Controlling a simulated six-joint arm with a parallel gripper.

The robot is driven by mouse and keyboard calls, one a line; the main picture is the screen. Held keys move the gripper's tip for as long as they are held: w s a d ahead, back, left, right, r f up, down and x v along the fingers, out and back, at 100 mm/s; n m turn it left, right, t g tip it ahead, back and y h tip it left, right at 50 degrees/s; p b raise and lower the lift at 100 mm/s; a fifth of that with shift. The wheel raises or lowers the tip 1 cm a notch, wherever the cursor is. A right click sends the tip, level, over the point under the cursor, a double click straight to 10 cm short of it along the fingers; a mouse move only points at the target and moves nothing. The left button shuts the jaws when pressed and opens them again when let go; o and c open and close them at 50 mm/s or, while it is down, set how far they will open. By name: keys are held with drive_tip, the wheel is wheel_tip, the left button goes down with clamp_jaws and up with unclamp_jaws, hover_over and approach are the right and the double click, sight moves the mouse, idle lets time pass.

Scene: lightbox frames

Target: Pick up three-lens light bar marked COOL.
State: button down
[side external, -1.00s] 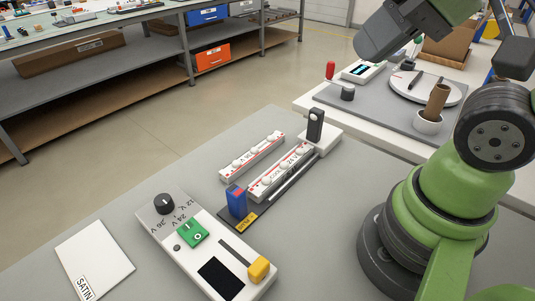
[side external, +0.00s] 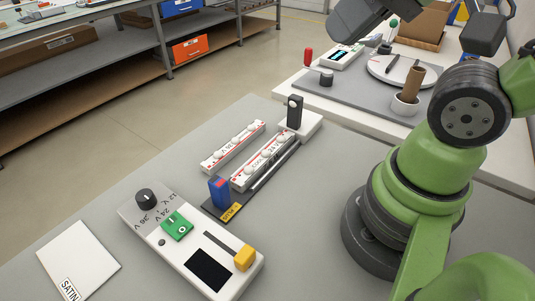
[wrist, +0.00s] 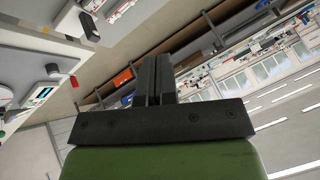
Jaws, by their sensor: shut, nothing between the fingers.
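Two white three-lens light bars with red markings lie on the grey table in the side view. The nearer light bar (side external: 263,161) lies along a dark holder (side external: 228,211); its print seems to include 24 V. The other light bar (side external: 232,146) lies just behind it, to the left. The lettering is too small to be sure which says COOL. My gripper (wrist: 157,79) shows in the wrist view, its two dark fingers together and empty. It points away from the bars, and its fingertips are outside the side view.
A white control box (side external: 190,240) with a dark knob, green switch and yellow slider stands in front. A SATIN panel (side external: 78,262) lies at left. A blue block (side external: 219,191) and a dark upright post (side external: 295,112) flank the nearer bar.

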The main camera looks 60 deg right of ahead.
drive_tip(key=c, duration=0.7)
unclamp_jaws()
drive_tip(key=shift+w, duration=0.1)
drive_tip(key=m+g+h, duration=0.2)
drive_tip(key=m+g, duration=0.5)
drive_tip(key=m, duration=0.7)
hover_over(266, 151)
wheel_tip(266, 151, down, 23)
drive_tip(key=shift+a+r, duration=0.1)
drive_tip(key=shift+f, duration=3.2)
